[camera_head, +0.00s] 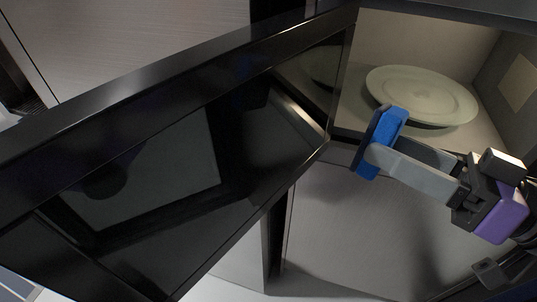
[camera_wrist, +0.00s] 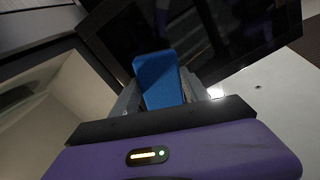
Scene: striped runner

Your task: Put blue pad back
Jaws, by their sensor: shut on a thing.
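The blue pad (camera_head: 385,124) is a small flat block at the tips of my gripper (camera_head: 388,147), which is shut on it. The pad is held in the air in front of the open microwave, tilted in the head view. In the wrist view the blue pad (camera_wrist: 160,80) stands up between the two grey fingers, which hide part of its sides. My purple gripper body is at the lower right of the head view.
The microwave's dark glass door (camera_head: 150,165) stands open across the left and middle. Its edge is close to the left of the pad. A pale plate (camera_head: 421,95) lies inside the microwave, behind the gripper. Pale grey cabinet front (camera_head: 345,235) lies below.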

